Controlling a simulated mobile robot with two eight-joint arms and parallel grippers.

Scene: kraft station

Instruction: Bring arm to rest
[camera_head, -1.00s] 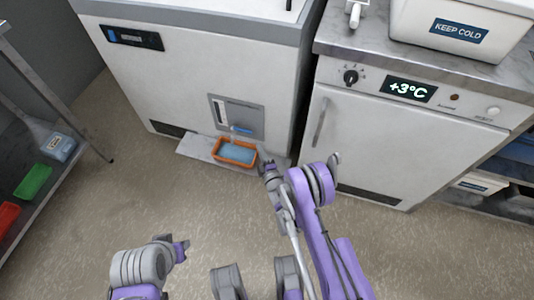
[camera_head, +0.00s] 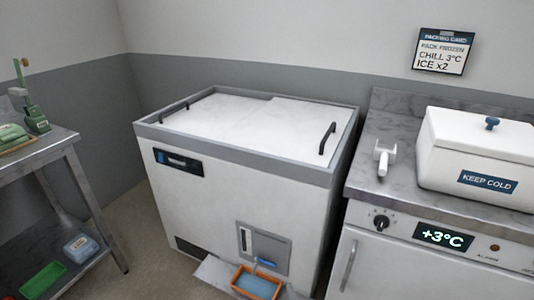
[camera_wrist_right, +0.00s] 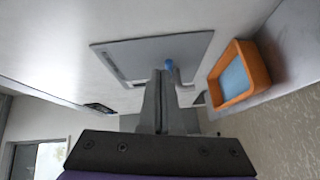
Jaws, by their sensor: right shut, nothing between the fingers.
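My right gripper (camera_wrist_right: 160,76) shows only in the right wrist view. Its two fingers are shut together with nothing between them. They point toward the grey drain panel (camera_wrist_right: 122,60) on the front of the white chest freezer (camera_head: 230,215). A small blue tap (camera_wrist_right: 169,64) shows just beyond the fingertips; I cannot tell the exact gap. The orange tray (camera_wrist_right: 262,72) with light blue contents is to the right of the fingers, apart from them. My left gripper is in neither current view, and no arm shows in the head view.
The orange tray (camera_head: 234,281) sits on the floor plate below the freezer's drain. A counter (camera_head: 375,185) at right bears a white KEEP COLD box (camera_head: 440,150) and a white handled tool (camera_head: 382,156). A metal shelf (camera_head: 60,147) stands at left, with open floor between it and the freezer.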

